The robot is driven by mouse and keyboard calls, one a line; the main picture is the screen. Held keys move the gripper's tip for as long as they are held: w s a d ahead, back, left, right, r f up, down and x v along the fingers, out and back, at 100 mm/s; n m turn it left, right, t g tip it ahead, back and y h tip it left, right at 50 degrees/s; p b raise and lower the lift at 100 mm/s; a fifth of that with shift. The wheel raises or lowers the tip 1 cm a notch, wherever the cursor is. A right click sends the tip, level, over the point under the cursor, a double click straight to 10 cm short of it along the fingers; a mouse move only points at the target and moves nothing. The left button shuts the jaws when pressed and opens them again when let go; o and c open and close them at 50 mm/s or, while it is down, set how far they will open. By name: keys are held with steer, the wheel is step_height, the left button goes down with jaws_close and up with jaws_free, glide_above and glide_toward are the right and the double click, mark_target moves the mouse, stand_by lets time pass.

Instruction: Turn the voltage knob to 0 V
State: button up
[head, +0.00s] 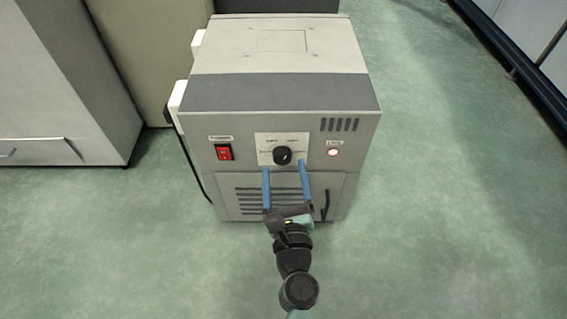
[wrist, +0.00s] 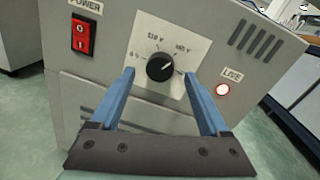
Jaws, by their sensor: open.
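The black round voltage knob (head: 282,156) is on a pale dial plate (head: 267,140) on the grey cabinet's front. In the wrist view the knob (wrist: 160,67) has a light pointer mark that seems to point to the upper right. Small voltage labels sit around it at the left, upper left and upper right; they are hard to read. My gripper (head: 285,168) is open and empty, in front of the panel. In the wrist view its two blue fingers (wrist: 158,72) are to either side of the knob's lower part, with visible gaps. Contact cannot be seen.
A red power switch (wrist: 82,37) is left of the dial. A round lamp (wrist: 222,89) marked LIVE, pale with a red rim, is right of it. The grey cabinet (head: 290,92) stands on green floor, with furniture behind left. Floor to the right is clear.

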steer(key=shift+w, duration=1.15)
steer(key=shift+c, duration=0.3)
jaws_close()
